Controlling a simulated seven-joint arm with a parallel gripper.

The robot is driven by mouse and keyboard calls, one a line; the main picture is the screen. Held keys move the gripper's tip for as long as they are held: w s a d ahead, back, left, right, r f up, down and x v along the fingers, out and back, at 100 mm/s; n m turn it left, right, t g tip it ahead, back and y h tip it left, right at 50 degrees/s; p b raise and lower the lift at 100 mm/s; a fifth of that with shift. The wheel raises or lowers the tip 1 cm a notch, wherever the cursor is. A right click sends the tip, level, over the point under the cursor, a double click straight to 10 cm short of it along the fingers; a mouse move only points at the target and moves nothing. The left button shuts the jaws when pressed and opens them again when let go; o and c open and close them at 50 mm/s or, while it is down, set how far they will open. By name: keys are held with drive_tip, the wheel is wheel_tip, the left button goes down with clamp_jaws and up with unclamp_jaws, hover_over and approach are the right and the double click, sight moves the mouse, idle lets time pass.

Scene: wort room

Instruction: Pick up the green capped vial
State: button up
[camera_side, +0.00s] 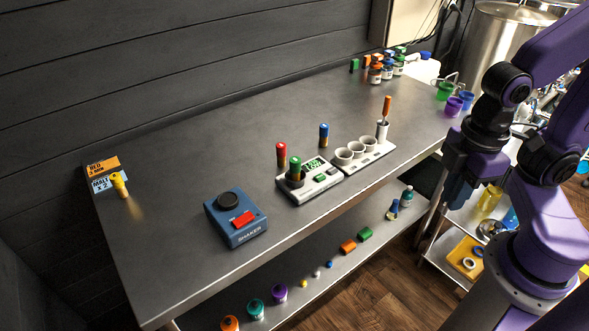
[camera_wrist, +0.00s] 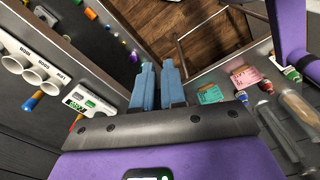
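The green capped vial (camera_side: 296,167) stands upright on the round dark pan of a white scale (camera_side: 318,188) in the side view. A red capped vial (camera_side: 282,154) stands just behind it, and a blue capped vial (camera_side: 323,135) stands farther back. In the wrist view I see the scale's green display (camera_wrist: 76,104), but I cannot make out the green capped vial. My gripper (camera_side: 455,192) hangs off the table's right front edge, well away from the vial. Its two blue fingers (camera_wrist: 158,66) have a narrow gap between them and hold nothing.
A white holder with cups (camera_side: 357,153) adjoins the scale. A blue shaker (camera_side: 236,218) stands front left. A yellow vial (camera_side: 120,185) stands by label cards (camera_side: 103,165) at far left. Small bottles (camera_side: 388,68) cluster at the back. The table (camera_side: 190,150) is clear between them.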

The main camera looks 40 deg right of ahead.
drive_tip(key=o, duration=0.7)
drive_tip(key=n+t+h, duration=1)
drive_tip(key=n+t, duration=0.5)
drive_tip(key=n, duration=0.2)
approach(296, 164)
drive_tip(key=x, duration=1.1)
drive_tip(key=shift+w, duration=0.15)
